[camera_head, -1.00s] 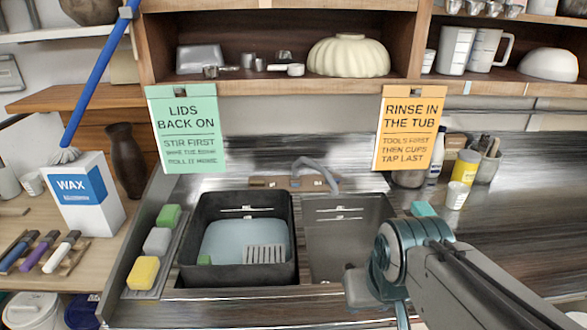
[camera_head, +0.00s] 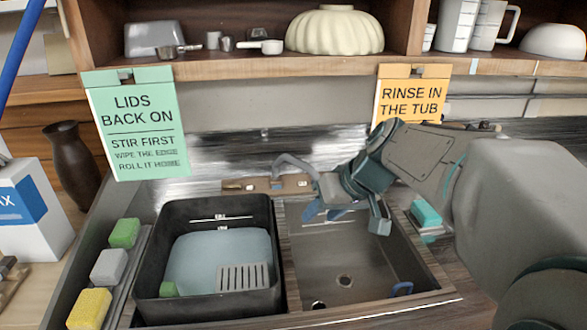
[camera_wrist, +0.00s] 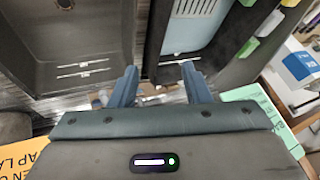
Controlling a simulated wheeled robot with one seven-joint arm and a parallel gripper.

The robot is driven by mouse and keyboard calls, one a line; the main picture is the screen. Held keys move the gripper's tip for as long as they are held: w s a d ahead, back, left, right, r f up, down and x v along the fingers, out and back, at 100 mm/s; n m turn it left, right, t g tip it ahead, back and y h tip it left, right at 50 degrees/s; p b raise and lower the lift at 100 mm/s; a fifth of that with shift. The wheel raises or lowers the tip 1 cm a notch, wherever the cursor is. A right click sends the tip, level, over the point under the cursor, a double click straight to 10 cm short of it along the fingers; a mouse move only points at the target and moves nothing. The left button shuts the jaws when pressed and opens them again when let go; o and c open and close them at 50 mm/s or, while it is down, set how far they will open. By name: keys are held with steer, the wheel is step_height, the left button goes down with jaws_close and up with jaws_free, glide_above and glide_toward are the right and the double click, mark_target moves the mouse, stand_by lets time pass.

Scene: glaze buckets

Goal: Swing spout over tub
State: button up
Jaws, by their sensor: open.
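The grey curved spout (camera_head: 291,160) rises from a tap base (camera_head: 262,184) at the back of the sink in the head view. Its free end points right, close to my gripper, which partly covers that area. The black tub (camera_head: 148,270) stands at left, holding pale blue water. My gripper (camera_head: 323,213) is open, with blue fingers pointing down over the back of the bare metal basin, just right of the spout. I cannot tell whether they touch. The wrist view shows both fingers apart (camera_wrist: 160,84) with nothing visible held; the spout is not clear there.
The empty metal basin (camera_head: 343,258) lies right of the tub. Yellow, grey and green sponges (camera_head: 108,266) line the tub's left side. A green sign (camera_head: 136,125) and an orange sign (camera_head: 411,98) hang from the shelf above. A teal block (camera_head: 426,213) sits right of the basin.

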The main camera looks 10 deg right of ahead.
steer(key=w+d+f+n+t+y+b, duration=0.1)
steer(key=w+d+b, duration=0.1)
steer(key=w, duration=0.4)
steer(key=w+d+f+n+t+y+b, duration=0.1)
steer(key=w+d+f+y+b, duration=0.15)
steer(key=w, duration=0.35)
steer(key=n+t+b, duration=0.1)
steer(key=t+b, duration=0.2)
steer(key=t, duration=0.1)
glide_toward(308, 166)
steer(key=shift+y, duration=0.35)
steer(key=p+x, duration=0.1)
steer(key=x, duration=0.4)
steer(key=p+x, duration=0.1)
steer(key=x, duration=0.4)
steer(key=shift+w+d+f, duration=0.1)
steer(key=shift+w+f, duration=0.2)
steer(key=shift+w, duration=0.1)
steer(key=shift+c, duration=0.3)
jaws_close()
